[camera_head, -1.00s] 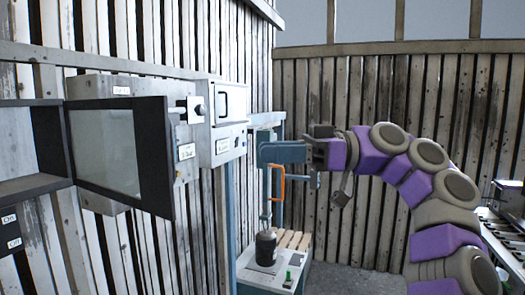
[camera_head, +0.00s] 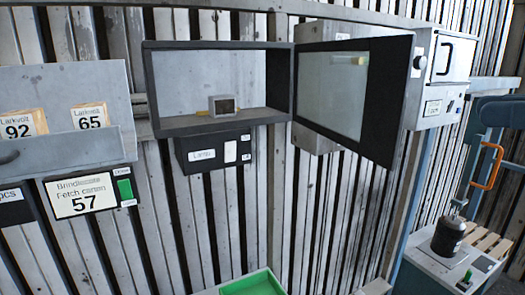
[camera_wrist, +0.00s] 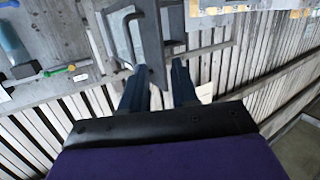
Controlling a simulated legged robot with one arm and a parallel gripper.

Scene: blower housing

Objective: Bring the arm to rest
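My gripper shows only in the wrist view (camera_wrist: 158,82). Its two blue fingers stand apart with a gap between them, and I see nothing held there. Beyond the fingertips is a dark-framed panel (camera_wrist: 151,40), which looks like the open cabinet door; I cannot tell how far off it is. My arm is not in the head view.
In the head view, an open wall cabinet (camera_head: 219,126) holds a small grey box (camera_head: 223,105). Its glazed door (camera_head: 378,98) swings out to the right. A drawer unit (camera_head: 62,153) is at left, a green tray (camera_head: 252,284) below, and a press with an orange handle (camera_head: 488,167) at right.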

